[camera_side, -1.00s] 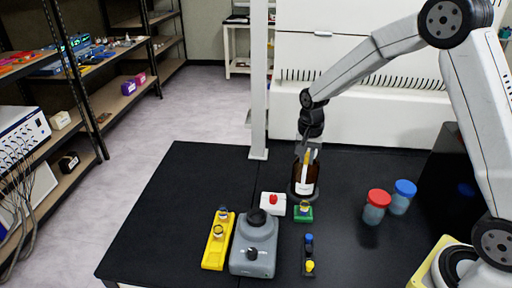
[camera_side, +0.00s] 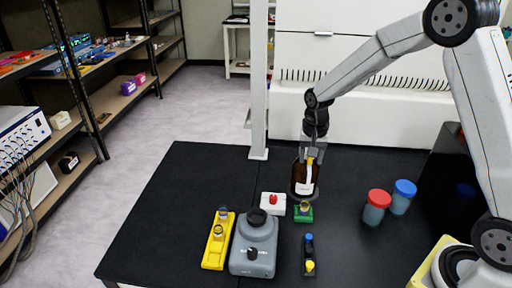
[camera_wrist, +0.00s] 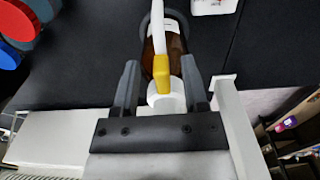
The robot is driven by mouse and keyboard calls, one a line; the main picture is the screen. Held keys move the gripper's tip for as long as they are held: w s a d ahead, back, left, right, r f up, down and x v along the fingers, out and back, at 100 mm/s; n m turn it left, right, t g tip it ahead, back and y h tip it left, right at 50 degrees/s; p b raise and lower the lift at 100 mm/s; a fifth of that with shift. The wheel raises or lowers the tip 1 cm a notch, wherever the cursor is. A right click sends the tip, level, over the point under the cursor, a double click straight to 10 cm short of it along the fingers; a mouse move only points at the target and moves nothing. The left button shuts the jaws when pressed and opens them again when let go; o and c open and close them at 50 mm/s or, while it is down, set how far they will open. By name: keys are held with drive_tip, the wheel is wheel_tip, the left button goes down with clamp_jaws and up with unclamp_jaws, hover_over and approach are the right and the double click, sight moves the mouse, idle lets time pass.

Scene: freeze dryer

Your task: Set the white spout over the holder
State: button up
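A brown bottle (camera_side: 297,178) with a white label and a yellow collar stands on the black bench below my gripper. In the wrist view, a white spout (camera_wrist: 158,34) runs from the yellow collar (camera_wrist: 161,72) along the brown bottle (camera_wrist: 174,66). A dark ring (camera_wrist: 143,28) shows around it. My gripper (camera_wrist: 161,66) has one finger on each side of the bottle's top; I cannot tell whether they touch it. A green holder (camera_side: 303,217) with a small vial is in front of the bottle. The spout is hard to make out from the side.
A white block with a red top (camera_side: 272,204), a grey device (camera_side: 252,252) and a yellow rack with vials (camera_side: 214,254) are to the left. A dark strip with blue and yellow knobs (camera_side: 308,254) lies in front. Red-lidded (camera_side: 375,209) and blue-lidded (camera_side: 402,199) jars stand to the right.

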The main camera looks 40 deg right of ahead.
drive_tip(key=shift+r, duration=0.1)
drive_tip(key=shift+r, duration=3.8)
drive_tip(key=shift+s+a, duration=0.1)
drive_tip(key=s+a+f+n+t, duration=0.1)
drive_tip(key=s+a+n, duration=0.1)
drive_tip(key=s, duration=0.3)
drive_tip(key=s+a+f+n, duration=0.2)
drive_tip(key=s+n, duration=0.2)
drive_tip(key=s, duration=0.1)
drive_tip(key=s+a+f+n+t, duration=0.1)
drive_tip(key=s+a+f+n, duration=0.1)
drive_tip(key=s, duration=0.3)
drive_tip(key=shift+s+f+n+t, duration=0.2)
drive_tip(key=shift+s+n+t, duration=0.1)
drive_tip(key=shift+s+n, duration=0.1)
